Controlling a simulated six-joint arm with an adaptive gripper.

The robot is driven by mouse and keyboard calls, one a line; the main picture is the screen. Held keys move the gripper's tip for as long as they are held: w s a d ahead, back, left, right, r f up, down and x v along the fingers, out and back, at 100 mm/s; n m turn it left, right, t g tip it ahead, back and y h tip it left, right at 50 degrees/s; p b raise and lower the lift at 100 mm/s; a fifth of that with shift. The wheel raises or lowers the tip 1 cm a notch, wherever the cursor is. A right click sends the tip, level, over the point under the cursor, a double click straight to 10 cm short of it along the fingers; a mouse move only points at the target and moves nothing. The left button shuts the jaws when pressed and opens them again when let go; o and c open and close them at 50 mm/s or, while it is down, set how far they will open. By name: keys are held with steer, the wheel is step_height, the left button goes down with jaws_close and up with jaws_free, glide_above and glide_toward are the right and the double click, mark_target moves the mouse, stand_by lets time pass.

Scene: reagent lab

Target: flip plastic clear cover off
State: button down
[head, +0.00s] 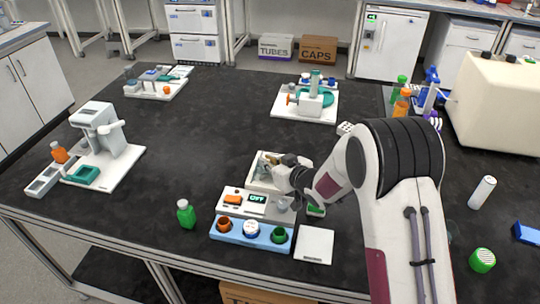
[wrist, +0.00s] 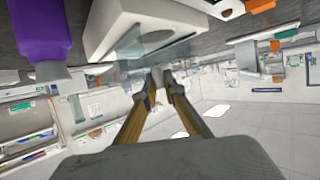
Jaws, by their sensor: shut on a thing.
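In the head view, my gripper (head: 274,165) is at the white device (head: 242,205) with the OFF display, over its open-topped rear part. The wrist view shows my fingers (wrist: 161,82) close together at the edge of a clear, see-through piece that looks like the plastic cover (wrist: 138,47). The cover stands out from the white housing (wrist: 120,22) in that view. My gripper is shut on it. In the head view the cover is hard to make out, and my wrist hides part of the device. Its exact tilt cannot be told.
A blue rack (head: 237,240) with several coloured vials stands in front of the device. A green bottle (head: 186,214) is to its left and a white pad (head: 314,244) to its right. A white stand (head: 306,104) is behind. The table's left middle is clear.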

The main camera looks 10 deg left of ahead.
steer(key=shift+s+a+f, duration=0.1)
steer(key=shift+s, duration=0.65)
steer(key=c, duration=2.1)
jaws_free()
steer(key=shift+s, duration=0.1)
steer(key=shift+s+d+r, duration=0.4)
steer(key=shift+d, duration=0.3)
steer(key=v, duration=1)
steer(key=shift+s, duration=0.15)
steer(key=shift+r, duration=0.1)
